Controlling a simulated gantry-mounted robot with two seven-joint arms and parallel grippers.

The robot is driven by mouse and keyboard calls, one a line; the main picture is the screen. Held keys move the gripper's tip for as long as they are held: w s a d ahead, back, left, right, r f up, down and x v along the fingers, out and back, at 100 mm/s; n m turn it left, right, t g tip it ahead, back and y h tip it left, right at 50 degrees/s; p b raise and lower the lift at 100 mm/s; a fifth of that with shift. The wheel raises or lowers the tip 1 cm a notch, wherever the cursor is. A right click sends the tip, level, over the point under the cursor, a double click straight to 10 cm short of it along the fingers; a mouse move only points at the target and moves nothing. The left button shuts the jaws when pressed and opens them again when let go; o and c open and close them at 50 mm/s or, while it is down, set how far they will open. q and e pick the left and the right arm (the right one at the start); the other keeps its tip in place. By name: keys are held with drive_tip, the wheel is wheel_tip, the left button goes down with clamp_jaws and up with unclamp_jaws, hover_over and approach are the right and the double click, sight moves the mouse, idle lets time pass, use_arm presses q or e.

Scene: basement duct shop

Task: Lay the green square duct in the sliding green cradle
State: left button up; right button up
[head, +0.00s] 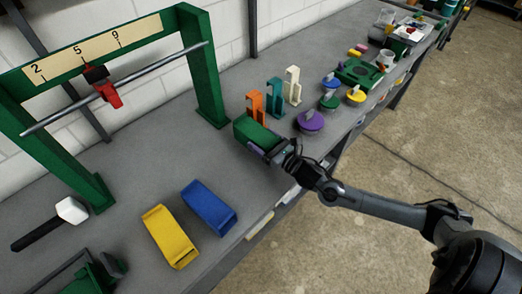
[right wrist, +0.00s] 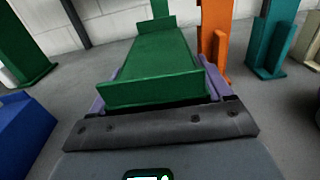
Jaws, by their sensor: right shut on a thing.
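The green square duct (head: 256,132) is at the middle of the bench in the head view, in my right gripper (head: 272,150). In the right wrist view, the green duct (right wrist: 158,62) lies lengthwise between two purple fingers of my right gripper (right wrist: 160,82), with a raised edge at each end. The gripper is shut on it. I cannot tell whether the duct touches the bench. A green part with a dark rail (head: 88,277), which looks like the sliding cradle, is cut off at the lower left of the head view. My left gripper is not in view.
A yellow duct (head: 170,236) and a blue duct (head: 209,208) lie at the front. A mallet (head: 52,222) is at left. A green frame (head: 203,75) with a numbered strip stands behind. Orange (head: 255,104), teal and white uprights are just beyond the held duct. Bench between frame and ducts is clear.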

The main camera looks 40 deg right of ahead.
drive_tip(key=shift+w+a+f, duration=0.15)
drive_tip(key=shift+w+f, duration=0.05)
drive_tip(key=shift+w, duration=0.25)
drive_tip(key=shift+f+b, duration=0.4)
drive_tip(key=shift+f, duration=1.65)
drive_tip(key=o, duration=1.1)
drive_tip(key=shift+f, duration=0.15)
